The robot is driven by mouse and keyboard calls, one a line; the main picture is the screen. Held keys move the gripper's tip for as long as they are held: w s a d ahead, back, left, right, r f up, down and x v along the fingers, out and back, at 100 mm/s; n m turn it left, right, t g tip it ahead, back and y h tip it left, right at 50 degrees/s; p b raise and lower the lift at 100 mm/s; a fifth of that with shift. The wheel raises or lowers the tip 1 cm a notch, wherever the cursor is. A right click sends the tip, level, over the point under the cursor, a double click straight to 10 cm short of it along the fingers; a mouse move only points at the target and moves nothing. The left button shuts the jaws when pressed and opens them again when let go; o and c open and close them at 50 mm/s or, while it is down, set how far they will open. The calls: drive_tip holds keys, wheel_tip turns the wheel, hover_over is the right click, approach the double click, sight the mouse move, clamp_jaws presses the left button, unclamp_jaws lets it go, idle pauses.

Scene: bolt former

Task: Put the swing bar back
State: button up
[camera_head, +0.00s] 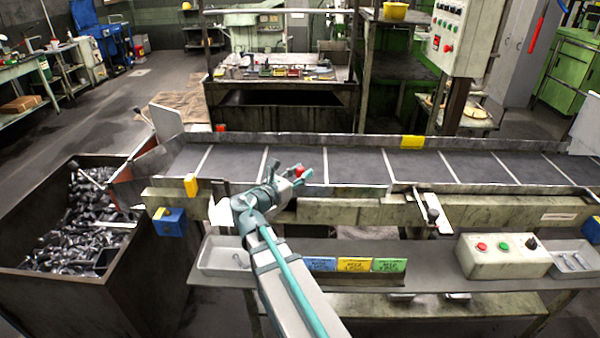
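My gripper (290,174) is over the near edge of the conveyor, left of the middle. A small red piece (299,171) shows at its fingertips; I cannot tell whether the fingers touch it or close on it. A pale bar with a dark knob (432,211) sticks out from the conveyor's front rail, well to the right of my gripper. It may be the swing bar, but I cannot tell for sure. The conveyor (350,167) has a dark belt with pale cross strips, and no parts lie on it.
A bin of bolts (60,275) stands at left under the conveyor's end. A shelf in front carries a white tray (222,258), coloured labels (355,265), a button box (503,257) and another tray (573,262). Yellow blocks (191,185) (412,142) sit along the conveyor edges.

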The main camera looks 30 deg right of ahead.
drive_tip(key=shift+o, duration=1.2)
drive_tip(key=shift+s+a, duration=0.1)
drive_tip(key=v, duration=1.1)
drive_tip(key=shift+a, duration=0.45)
wheel_tip(320, 180, up, 8)
drive_tip(key=p, duration=0.7)
